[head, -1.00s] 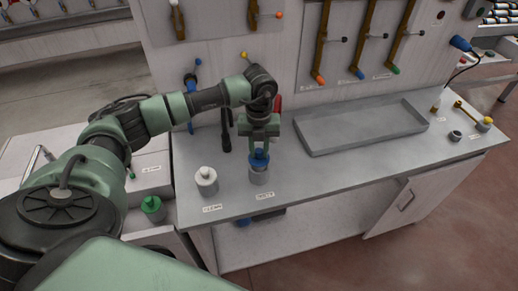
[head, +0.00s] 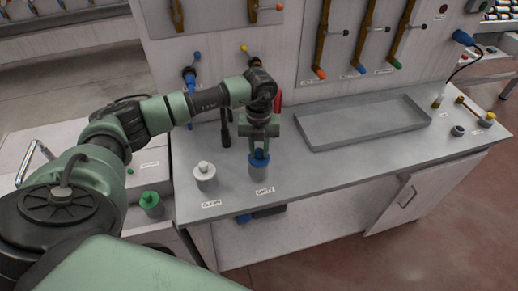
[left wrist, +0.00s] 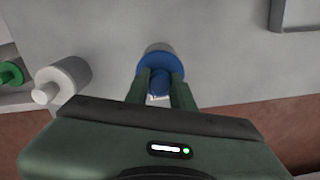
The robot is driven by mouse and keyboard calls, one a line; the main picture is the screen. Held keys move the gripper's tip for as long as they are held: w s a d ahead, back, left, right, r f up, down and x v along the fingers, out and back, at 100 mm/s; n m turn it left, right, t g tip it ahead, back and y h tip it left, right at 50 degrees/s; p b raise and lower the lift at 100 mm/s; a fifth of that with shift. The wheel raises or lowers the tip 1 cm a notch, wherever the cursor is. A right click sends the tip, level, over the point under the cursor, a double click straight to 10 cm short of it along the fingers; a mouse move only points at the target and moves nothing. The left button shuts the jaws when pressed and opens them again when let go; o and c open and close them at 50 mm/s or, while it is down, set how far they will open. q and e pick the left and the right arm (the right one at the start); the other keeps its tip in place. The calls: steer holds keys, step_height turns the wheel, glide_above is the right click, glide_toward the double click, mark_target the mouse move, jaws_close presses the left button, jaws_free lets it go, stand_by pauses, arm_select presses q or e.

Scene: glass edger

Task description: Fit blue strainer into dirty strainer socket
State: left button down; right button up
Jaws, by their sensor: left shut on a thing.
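My left gripper (head: 259,151) is shut on the blue strainer (head: 259,158), gripping its top knob from above. The strainer sits at the mouth of the grey dirty strainer socket (head: 259,174), behind the label reading DIRTY. In the left wrist view the blue strainer (left wrist: 160,80) is between the two fingers (left wrist: 160,88), and its round flange covers most of the socket (left wrist: 160,48). How deep the strainer sits cannot be told, as the fingers and flange hide the joint. My right gripper is not in view.
A white strainer in a grey socket (head: 205,176) stands to the left, behind the CLEAN label. A green strainer (head: 150,200) is further left on a lower surface. An empty grey tray (head: 362,125) lies to the right. Handled tools hang on the back panel.

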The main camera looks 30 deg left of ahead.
arm_select(q)
steer(key=shift+f+b, duration=0.3)
steer(key=shift+f, duration=0.15)
steer(key=c, duration=1.1)
jaws_free()
steer(key=shift+r, duration=0.1)
step_height(320, 180, up, 7)
steer(key=shift+f+b, duration=0.1)
steer(key=shift+b, duration=1)
steer(key=shift+r, duration=0.5)
